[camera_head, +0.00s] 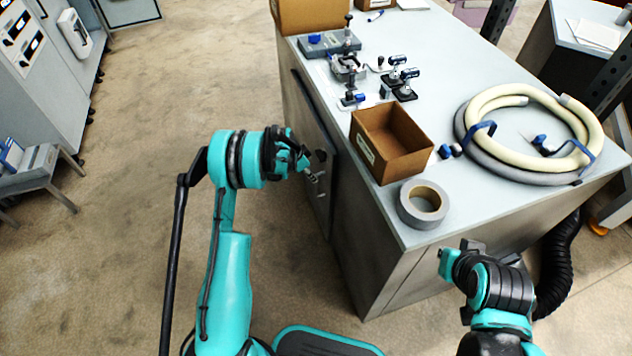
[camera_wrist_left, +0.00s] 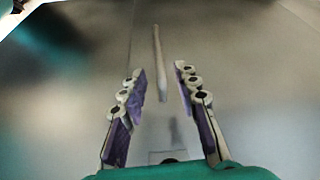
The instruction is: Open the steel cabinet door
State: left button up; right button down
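The steel cabinet's door (camera_head: 307,115) is on the left side of the grey cabinet, below the worktop. It looks shut, though my gripper covers part of it. My left gripper (camera_head: 309,166) is in front of the door. In the left wrist view, a pale upright bar handle (camera_wrist_left: 159,65) stands out from the metal face. The fingers of my left gripper (camera_wrist_left: 158,84) are spread, with the handle's lower end in the gap between them and no finger visibly touching it. My right gripper (camera_head: 458,254) is by the cabinet's front; its fingers do not show clearly.
On the worktop (camera_head: 455,75) are an open cardboard box (camera_head: 390,142), a tape roll (camera_head: 423,204), a coiled hose (camera_head: 530,178) and small clamps (camera_head: 398,78). The floor (camera_head: 130,190) left of the cabinet is clear. A small grey stand (camera_head: 42,172) is at far left.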

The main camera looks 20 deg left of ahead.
pick_arm(q)
jog(key=b+x, duration=0.2)
jog(key=x, duration=0.5)
grip_shut()
